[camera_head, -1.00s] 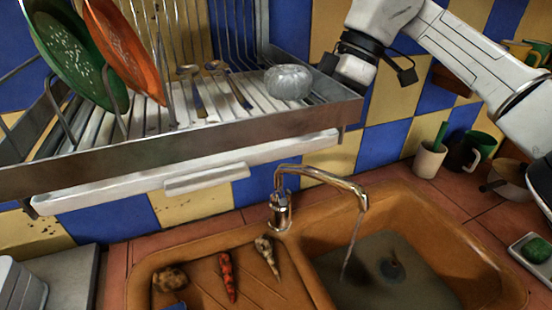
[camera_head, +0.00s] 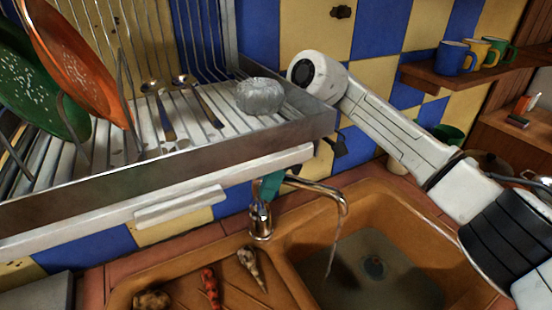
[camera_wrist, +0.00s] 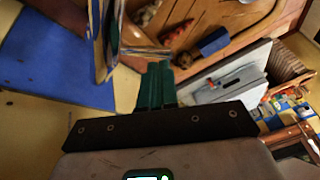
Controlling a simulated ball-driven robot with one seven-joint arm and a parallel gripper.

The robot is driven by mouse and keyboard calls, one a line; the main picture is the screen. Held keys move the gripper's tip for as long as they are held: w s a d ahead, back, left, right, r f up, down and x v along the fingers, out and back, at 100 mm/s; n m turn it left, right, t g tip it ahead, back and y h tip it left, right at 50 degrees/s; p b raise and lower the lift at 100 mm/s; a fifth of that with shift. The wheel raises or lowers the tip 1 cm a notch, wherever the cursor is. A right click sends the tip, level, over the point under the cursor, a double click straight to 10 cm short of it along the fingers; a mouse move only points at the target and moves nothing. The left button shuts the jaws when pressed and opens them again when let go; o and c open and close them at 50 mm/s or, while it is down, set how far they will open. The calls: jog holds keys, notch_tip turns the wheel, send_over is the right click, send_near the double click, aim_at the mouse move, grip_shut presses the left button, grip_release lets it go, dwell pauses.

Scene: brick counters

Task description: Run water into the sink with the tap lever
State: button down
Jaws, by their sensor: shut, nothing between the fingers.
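The chrome tap (camera_head: 261,222) stands upright behind the sink (camera_head: 395,211), its spout arching right over the basin. A thin stream of water (camera_head: 331,255) falls from the spout into the basin. My gripper's green fingers (camera_head: 268,186) show at the top of the tap body, under the rack. I cannot tell whether they touch the tap. The lever is not clearly made out. In the wrist view my gripper (camera_wrist: 157,72) is shut and empty, beside the shiny metal tap (camera_wrist: 103,40).
A wooden shelf (camera_head: 500,85) holds mugs on the right.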

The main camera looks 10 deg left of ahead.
jog(key=shift+s+f, duration=0.4)
jog(key=shift+f, duration=0.2)
